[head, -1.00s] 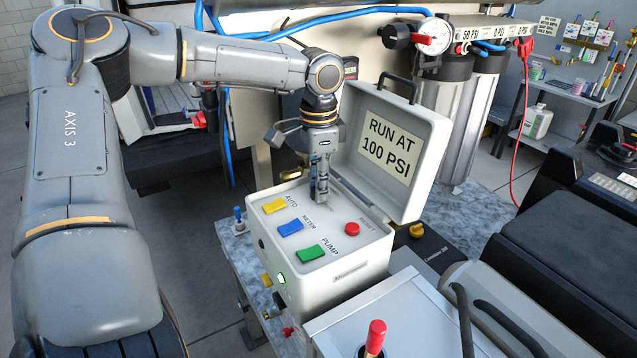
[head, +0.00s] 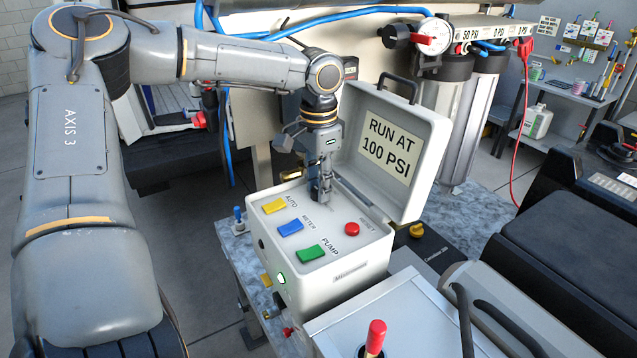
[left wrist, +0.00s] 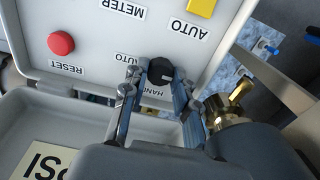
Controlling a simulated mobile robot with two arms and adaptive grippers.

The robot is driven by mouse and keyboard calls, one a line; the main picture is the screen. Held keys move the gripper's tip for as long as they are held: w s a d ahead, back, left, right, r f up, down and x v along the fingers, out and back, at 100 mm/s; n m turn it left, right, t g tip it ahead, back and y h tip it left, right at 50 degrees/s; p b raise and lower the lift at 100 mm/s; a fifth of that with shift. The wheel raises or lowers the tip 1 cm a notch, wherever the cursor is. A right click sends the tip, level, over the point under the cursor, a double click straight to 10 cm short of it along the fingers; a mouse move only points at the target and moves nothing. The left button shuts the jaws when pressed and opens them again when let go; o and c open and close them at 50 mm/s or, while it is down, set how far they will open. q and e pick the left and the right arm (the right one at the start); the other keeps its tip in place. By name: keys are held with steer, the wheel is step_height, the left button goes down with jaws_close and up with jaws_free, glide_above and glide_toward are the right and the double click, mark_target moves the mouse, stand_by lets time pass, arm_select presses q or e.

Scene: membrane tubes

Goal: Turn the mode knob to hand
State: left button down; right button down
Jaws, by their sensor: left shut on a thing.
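The mode knob (left wrist: 160,70) is a small black knob on the control box's light panel, seen in the left wrist view. An AUTO label and a partly covered HAND label are printed beside it. I cannot clearly read which label its mark faces. My left gripper (left wrist: 158,78) points down at the panel with its two fingers on either side of the knob, shut on it. In the head view the left gripper (head: 319,192) is at the back of the control box (head: 318,285) panel and hides the knob.
The panel also carries a yellow button (head: 274,206), a blue button (head: 291,228), a green button (head: 311,252) and a red reset button (head: 352,229). The open lid (head: 395,190), with its "RUN AT 100 PSI" sign, stands close to the right of my gripper. A brass fitting (left wrist: 225,110) is nearby.

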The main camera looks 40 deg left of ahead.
arm_select(q)
steer(key=c, duration=1)
jaws_free()
steer(key=shift+r, duration=0.1)
step_height(320, 180, up, 12)
steer(key=shift+f, duration=0.1)
